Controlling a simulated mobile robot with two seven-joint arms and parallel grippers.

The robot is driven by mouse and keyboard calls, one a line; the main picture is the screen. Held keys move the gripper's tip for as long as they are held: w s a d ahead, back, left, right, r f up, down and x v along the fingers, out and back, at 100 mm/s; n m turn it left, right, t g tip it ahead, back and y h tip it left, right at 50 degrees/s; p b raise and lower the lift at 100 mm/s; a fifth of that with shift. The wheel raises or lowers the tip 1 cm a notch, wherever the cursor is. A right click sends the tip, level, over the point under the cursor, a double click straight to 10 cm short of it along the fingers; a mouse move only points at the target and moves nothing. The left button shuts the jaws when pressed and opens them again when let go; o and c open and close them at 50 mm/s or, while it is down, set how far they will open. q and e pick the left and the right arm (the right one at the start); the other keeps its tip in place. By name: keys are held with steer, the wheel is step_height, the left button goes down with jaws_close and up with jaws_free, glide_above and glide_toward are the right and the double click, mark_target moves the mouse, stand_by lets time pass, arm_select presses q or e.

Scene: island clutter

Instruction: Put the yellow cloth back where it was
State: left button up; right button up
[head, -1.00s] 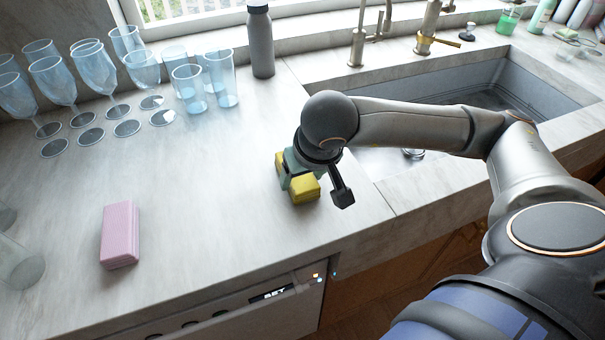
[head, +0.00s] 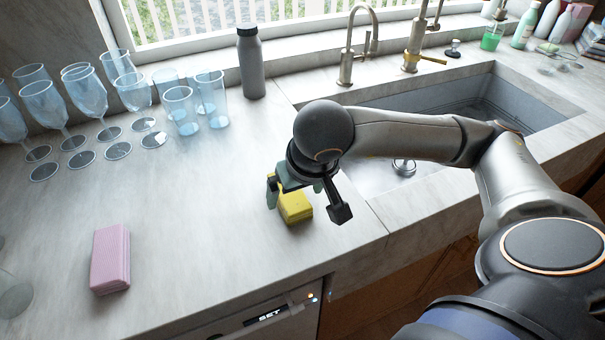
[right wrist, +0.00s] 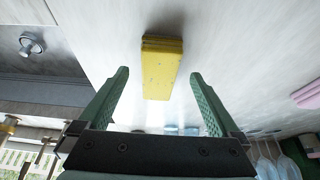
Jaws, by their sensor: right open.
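The yellow cloth (head: 296,209), a folded block, lies on the pale stone counter just left of the sink. My right gripper (head: 294,190) is directly over it, with its green fingers open and apart. In the right wrist view, the cloth (right wrist: 162,72) shows between and beyond the two open fingers of the gripper (right wrist: 159,76), with a clear gap on each side. The hand hides part of the cloth's far side in the head view. My left gripper is not in view.
A pink folded cloth (head: 111,258) lies on the counter at left. Several stemmed glasses and tumblers (head: 182,112) stand behind it, with a grey bottle (head: 250,65) by the window. The sink (head: 400,172) is at right. The counter between pink and yellow cloths is clear.

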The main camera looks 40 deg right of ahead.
steer(key=v, duration=0.9)
steer(key=shift+s+r+p, duration=0.15)
steer(key=shift+r+p, duration=0.15)
steer(key=shift+p, duration=0.1)
